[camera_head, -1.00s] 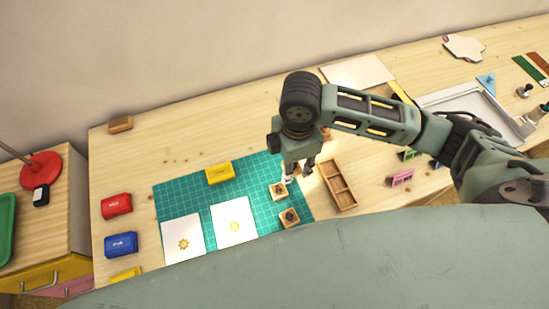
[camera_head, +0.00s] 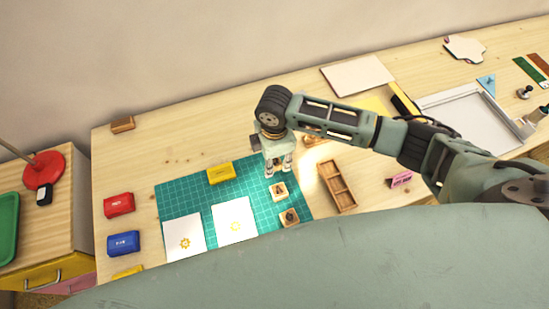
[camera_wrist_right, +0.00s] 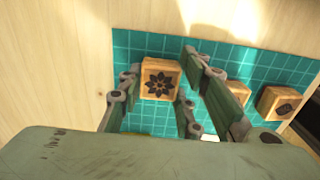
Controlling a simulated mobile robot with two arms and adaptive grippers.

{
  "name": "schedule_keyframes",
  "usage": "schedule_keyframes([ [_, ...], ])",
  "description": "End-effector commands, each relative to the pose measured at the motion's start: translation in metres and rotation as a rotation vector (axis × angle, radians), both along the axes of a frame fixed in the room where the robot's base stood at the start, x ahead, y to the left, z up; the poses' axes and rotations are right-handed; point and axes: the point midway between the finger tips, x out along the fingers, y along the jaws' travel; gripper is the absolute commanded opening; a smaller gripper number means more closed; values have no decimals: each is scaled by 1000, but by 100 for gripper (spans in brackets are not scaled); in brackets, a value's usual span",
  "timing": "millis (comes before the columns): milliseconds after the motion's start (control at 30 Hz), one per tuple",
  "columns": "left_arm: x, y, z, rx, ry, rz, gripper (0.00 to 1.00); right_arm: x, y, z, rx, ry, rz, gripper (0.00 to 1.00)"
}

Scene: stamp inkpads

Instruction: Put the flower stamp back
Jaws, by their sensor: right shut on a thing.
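My right gripper (camera_head: 278,170) is shut on the flower stamp, over the upper right part of the green cutting mat (camera_head: 180,196). In the right wrist view the flower stamp (camera_wrist_right: 160,78) is a square wooden block with a dark flower on its top, between the fingers of my right gripper (camera_wrist_right: 160,92). Its height above the mat is hard to tell. Two other wooden stamps, one (camera_head: 279,191) and another (camera_head: 290,217), sit on the mat in front of the gripper. The wooden tray (camera_head: 352,205) with compartments stands right of the mat and looks empty. My left gripper is out of view.
A yellow inkpad (camera_head: 220,173) lies on the mat beside two white cards with yellow prints, one (camera_head: 184,228) and another (camera_head: 235,212). Red (camera_head: 118,204) and blue (camera_head: 123,243) inkpads stand left of the mat. The table behind the mat is mostly clear.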

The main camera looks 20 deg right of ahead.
Motion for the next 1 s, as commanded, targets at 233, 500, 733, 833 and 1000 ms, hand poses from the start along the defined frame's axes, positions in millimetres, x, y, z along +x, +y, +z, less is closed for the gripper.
schedule_keyframes([
  [233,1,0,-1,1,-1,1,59,0,0,-3,0,1,0,13],
  [500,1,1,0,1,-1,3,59,0,0,-3,0,1,0,51],
  [733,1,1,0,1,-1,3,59,0,0,-3,0,1,0,51],
  [833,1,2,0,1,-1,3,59,0,0,0,0,0,0,51],
  [1000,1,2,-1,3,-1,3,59,1,0,23,1,-3,2,51],
])
